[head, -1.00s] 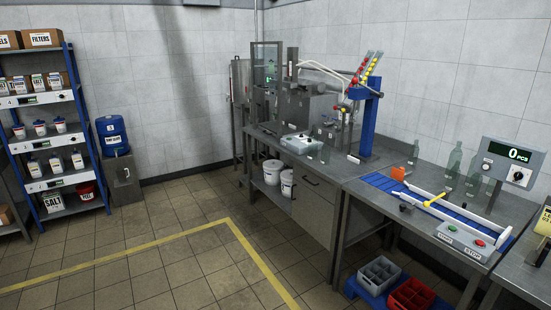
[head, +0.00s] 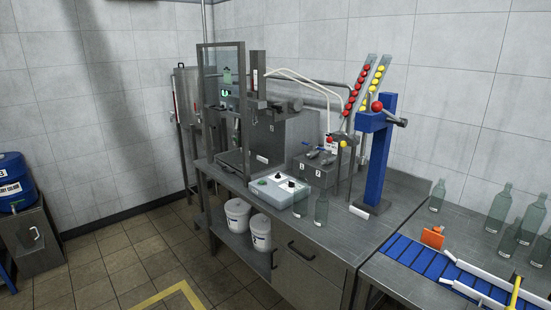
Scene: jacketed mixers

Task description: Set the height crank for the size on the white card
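A grey filling machine (head: 285,135) stands at the back of the steel bench. It has an upright dark column (head: 258,75) with a narrow pale strip, and a dark cylindrical part (head: 290,104) to its right. A blue stand (head: 376,165) on the right carries a red ball (head: 377,106) and a grey handle (head: 396,120). I cannot tell which part is the height crank. A small white card (head: 359,212) is at the foot of the blue stand, and a white panel (head: 333,143) is behind the taps. Any writing is too small to read. Neither gripper is in view.
A grey control box (head: 278,190) with knobs and clear bottles (head: 321,209) stand on the bench (head: 340,240). White buckets (head: 260,235) are on its lower shelf. A blue conveyor (head: 420,258) is at right. The floor in front is clear.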

